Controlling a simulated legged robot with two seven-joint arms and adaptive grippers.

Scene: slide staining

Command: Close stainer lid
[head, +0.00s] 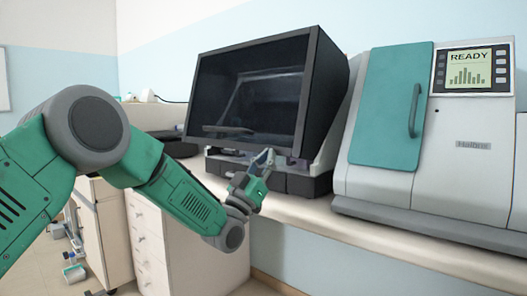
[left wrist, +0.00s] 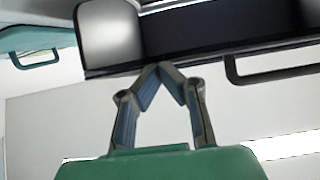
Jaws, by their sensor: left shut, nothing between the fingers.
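The stainer (head: 318,100) is a black, box-like machine on the bench, with a large dark glass lid (head: 250,80) facing me. A dark handle (head: 228,129) runs along the lid's lower left part; a black handle also shows at the right in the left wrist view (left wrist: 270,77). The lid's lower edge is above the dark base (head: 285,180); I cannot tell how large the gap is. My left gripper (head: 266,156) is shut and empty at the lid's lower right edge. In the left wrist view its fingertips (left wrist: 160,68) meet by a dark edge; contact is unclear. My right gripper is out of view.
A grey-white machine (head: 440,150) with a teal door (head: 390,105) and a READY screen (head: 474,67) stands to the right on the white bench (head: 400,235). White drawers (head: 150,245) stand below at the left. The wall is behind.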

